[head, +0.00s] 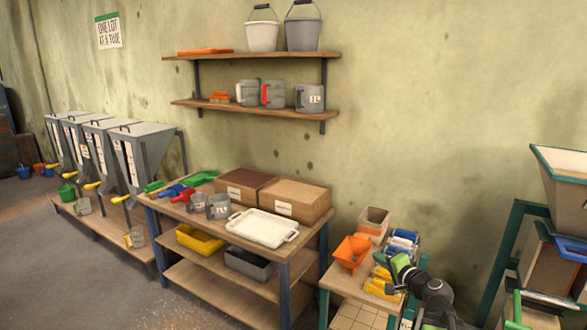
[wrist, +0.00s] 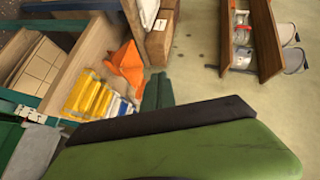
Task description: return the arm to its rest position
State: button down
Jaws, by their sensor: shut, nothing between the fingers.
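My gripper shows in the wrist view as dark green fingers (wrist: 158,92) close together, past a large green and black part of my own arm that fills the lower middle. The fingers are shut and hold nothing. In the head view my green and black arm (head: 428,288) is folded at the lower right, in front of the small side table (head: 345,283). The gripper's tips are hard to make out there. The orange scoop-shaped bin (head: 351,253) and the yellow and blue items (head: 383,282) lie close to the arm. Contact between them cannot be told.
A workbench (head: 285,250) with brown boxes, a white tray (head: 262,228) and jugs stands left of the side table. Wall shelves (head: 255,107) hold buckets and jugs. Hoppers (head: 140,150) line the far left. A green-framed machine (head: 515,245) stands at right.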

jog(key=s+a+f+n+g+y, duration=0.1)
jog(key=s+a+f+n+g, duration=0.2)
jog(key=a, duration=0.5)
jog(key=s+a+f+n+g+y, duration=0.1)
jog(key=a+f+n+g, duration=0.25)
jog(key=a, duration=0.45)
jog(key=s+a+f+n+g, duration=0.25)
jog(key=a+f, duration=0.25)
jog(key=a, duration=0.3)
jog(key=s+d+f+n+g+h, duration=0.1)
jog(key=s+d+f+g+h, duration=0.1)
jog(key=s, duration=0.3)
jog(key=s+d+f+n+g+h, duration=0.1)
jog(key=s+d+f+g+h, duration=0.2)
jog(key=s+d+f, duration=0.1)
jog(key=shift+s+d+f+n+g+h, duration=0.35)
jog(key=shift+s+d, duration=0.4)
jog(key=shift+s, duration=0.4)
